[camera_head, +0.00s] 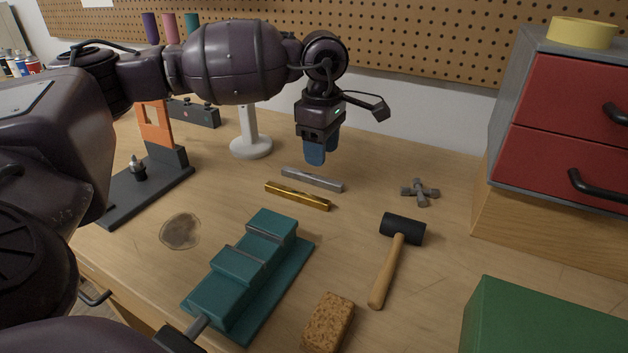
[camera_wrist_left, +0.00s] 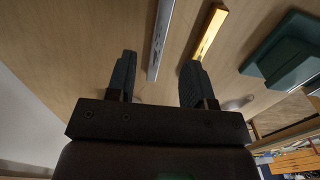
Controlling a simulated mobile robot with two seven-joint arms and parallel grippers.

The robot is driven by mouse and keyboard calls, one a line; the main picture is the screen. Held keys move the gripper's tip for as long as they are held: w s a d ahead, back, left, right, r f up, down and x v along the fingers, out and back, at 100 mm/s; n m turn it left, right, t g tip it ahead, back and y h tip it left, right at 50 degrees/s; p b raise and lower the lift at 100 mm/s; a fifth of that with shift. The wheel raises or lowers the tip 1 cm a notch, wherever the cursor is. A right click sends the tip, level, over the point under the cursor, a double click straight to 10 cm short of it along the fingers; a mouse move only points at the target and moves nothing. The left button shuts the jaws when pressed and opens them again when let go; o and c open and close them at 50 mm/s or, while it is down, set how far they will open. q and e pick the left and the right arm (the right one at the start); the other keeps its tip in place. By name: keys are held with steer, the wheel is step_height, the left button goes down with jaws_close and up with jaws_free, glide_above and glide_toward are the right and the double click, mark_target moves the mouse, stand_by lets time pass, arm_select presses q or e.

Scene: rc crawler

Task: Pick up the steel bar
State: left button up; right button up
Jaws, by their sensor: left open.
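The steel bar (camera_head: 312,180) is a slim grey bar lying flat on the wooden bench, just behind a parallel brass bar (camera_head: 297,196). My left gripper (camera_head: 322,153) points down above the bench, slightly behind and above the steel bar, with its blue fingers apart and nothing between them. In the left wrist view the steel bar (camera_wrist_left: 160,38) lies ahead of the gap between the fingertips (camera_wrist_left: 158,68), and the brass bar (camera_wrist_left: 208,32) lies to its right, ahead of the right finger. My right gripper is not in view.
A teal vise (camera_head: 245,262) stands front left of the bars. A mallet (camera_head: 401,232), a small grey cross-shaped part (camera_head: 420,192) and a cork block (camera_head: 328,323) lie on the bench. A white round-based stand (camera_head: 251,147) is behind left; red drawers (camera_head: 568,145) stand right.

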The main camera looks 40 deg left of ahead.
mark_target(317, 177)
arm_select(q)
steer(key=shift+s+a+f+b, duration=0.1)
steer(key=shift+a+f+b, duration=0.1)
steer(key=shift+f, duration=0.85)
steer(key=shift+w+a+f+b, duration=0.1)
steer(key=shift+f+b, duration=0.15)
steer(key=shift+f, duration=0.8)
steer(key=shift+s+a+f+b, duration=0.1)
steer(key=shift+a+f+b, duration=0.1)
steer(key=shift+f, duration=0.85)
jaws_close()
